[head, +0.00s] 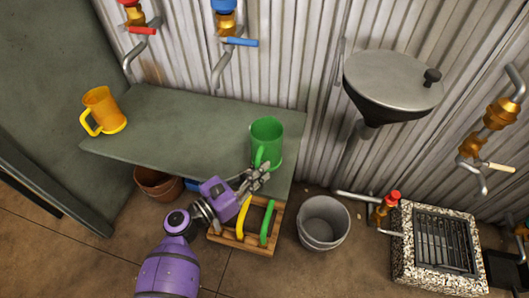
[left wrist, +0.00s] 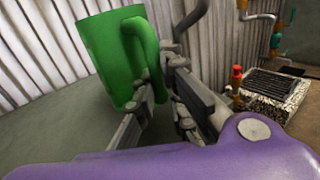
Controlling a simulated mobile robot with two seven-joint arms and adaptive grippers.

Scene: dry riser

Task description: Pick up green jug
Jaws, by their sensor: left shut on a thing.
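The green jug (head: 267,140) is upright at the right end of the grey-green shelf (head: 190,125). Its handle faces my left gripper (head: 259,176), which reaches in from below. In the left wrist view the green jug (left wrist: 107,55) fills the upper left, with its handle between the fingers of my left gripper (left wrist: 160,78). The gripper is shut on the jug at the lower part of the handle. I cannot tell whether the jug's base touches the shelf. My right gripper is not in view.
An orange jug (head: 103,110) stands at the shelf's left end. A wooden crate (head: 262,243) with yellow and green handles is below on the floor, beside a grey bucket (head: 323,222). Taps and a metal funnel (head: 393,80) are on the corrugated wall.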

